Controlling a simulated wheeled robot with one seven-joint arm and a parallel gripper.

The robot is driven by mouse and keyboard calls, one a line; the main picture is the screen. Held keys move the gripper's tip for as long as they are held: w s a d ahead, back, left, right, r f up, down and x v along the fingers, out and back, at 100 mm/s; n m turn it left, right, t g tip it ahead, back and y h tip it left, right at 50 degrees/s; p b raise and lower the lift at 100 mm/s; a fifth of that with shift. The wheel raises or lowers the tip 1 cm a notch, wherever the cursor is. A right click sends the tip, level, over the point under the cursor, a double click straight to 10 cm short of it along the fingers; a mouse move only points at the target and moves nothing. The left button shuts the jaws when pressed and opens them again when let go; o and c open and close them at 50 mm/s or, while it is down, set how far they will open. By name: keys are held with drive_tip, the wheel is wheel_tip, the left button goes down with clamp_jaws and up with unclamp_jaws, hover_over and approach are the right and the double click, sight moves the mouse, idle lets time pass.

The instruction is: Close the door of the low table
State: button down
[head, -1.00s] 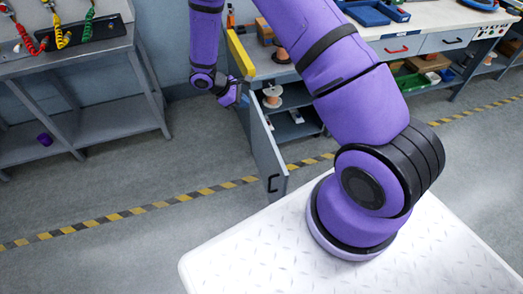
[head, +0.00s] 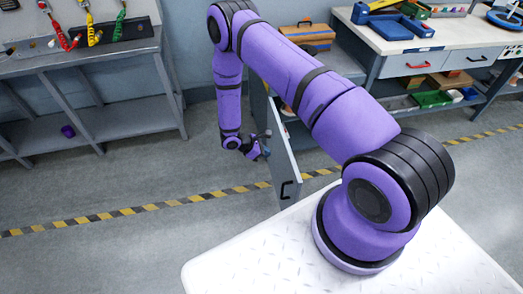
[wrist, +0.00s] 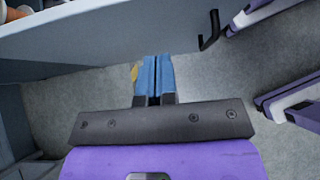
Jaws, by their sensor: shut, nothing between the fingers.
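The grey door (head: 279,150) of the low table (head: 345,62) stands open, swung out toward me from the cabinet front. Its black handle (head: 287,189) is near its free end. My gripper (head: 263,148) is just left of the door, between its hinge end and the handle. In the wrist view, my blue fingertips (wrist: 153,75) are together and empty, pointing toward the door panel (wrist: 120,35). The handle (wrist: 210,30) is to their right. Whether the fingertips touch the door I cannot tell. My arm hides much of the cabinet.
A grey bench (head: 85,60) stands at the left with a purple cup (head: 68,131) on its lower shelf. A workbench with drawers (head: 420,63) is at the right. A wooden toolbox (head: 303,36) is on the low table. Floor left of the door is clear.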

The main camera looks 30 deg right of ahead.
sight(288, 157)
drive_tip(key=d+f, duration=0.1)
drive_tip(key=d, duration=0.1)
drive_tip(key=s+d+f, duration=0.1)
drive_tip(key=d, duration=0.1)
drive_tip(key=s+d+f, duration=0.1)
drive_tip(key=d, duration=0.1)
drive_tip(key=shift+s+d+f, duration=0.1)
drive_tip(key=shift+d+f, duration=0.15)
drive_tip(key=shift+s+d, duration=0.1)
drive_tip(key=shift+d, duration=0.35)
